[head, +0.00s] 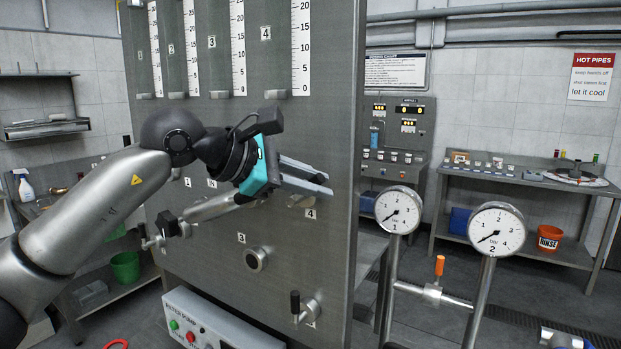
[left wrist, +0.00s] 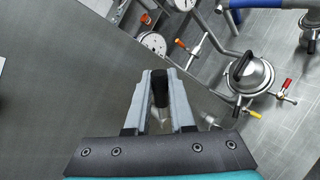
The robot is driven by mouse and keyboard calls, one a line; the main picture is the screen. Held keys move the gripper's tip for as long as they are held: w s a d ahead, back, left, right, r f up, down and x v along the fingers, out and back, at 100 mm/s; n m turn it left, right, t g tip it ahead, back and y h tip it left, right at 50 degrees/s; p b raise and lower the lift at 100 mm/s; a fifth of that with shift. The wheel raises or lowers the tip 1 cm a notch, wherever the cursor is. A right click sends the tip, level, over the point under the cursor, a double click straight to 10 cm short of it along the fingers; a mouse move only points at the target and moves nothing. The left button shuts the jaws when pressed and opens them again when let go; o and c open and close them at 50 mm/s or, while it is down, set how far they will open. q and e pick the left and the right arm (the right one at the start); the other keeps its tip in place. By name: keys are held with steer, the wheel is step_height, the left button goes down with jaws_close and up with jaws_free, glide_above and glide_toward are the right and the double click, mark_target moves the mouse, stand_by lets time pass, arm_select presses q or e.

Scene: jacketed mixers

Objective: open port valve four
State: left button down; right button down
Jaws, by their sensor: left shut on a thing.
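A tall grey metal panel (head: 335,120) fills the middle of the head view. My left gripper (head: 312,178) is in front of its right part, just above a label 4 (head: 310,213). In the left wrist view its two grey fingers (left wrist: 159,95) are shut on a black-capped handle (left wrist: 153,72), with a metal stem below the cap. In the head view a metal fitting (head: 298,202) shows just under the fingers; the handle itself is mostly hidden there. My right gripper is not in view.
A black-handled valve (head: 306,312) and a round port (head: 255,259) sit lower on the panel. Two dial gauges (head: 398,210) (head: 497,229) on pipes stand to the right. A white pump box (head: 215,325) lies below. A metal vessel (left wrist: 250,75) shows in the left wrist view.

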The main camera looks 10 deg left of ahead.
arm_select(q)
steer(key=f+m+y+b, duration=0.1)
steer(key=d+f+m+y+b, duration=0.1)
steer(key=m+y+b, duration=0.1)
steer(key=f+m+t+y+b, duration=0.1)
steer(key=y+b, duration=0.1)
steer(key=shift+s+d+f+m, duration=0.2)
steer(key=shift+s+f+m, duration=0.05)
steer(key=shift+f+m, duration=0.1)
stand_by(0.7)
steer(key=c, duration=0.8)
jaws_free()
steer(key=shift+o, duration=0.2)
steer(key=b+v, duration=0.1)
steer(key=v, duration=1.4)
steer(key=shift+s+b, duration=0.2)
steer(key=shift+b, duration=0.15)
steer(key=shift+d, duration=0.1)
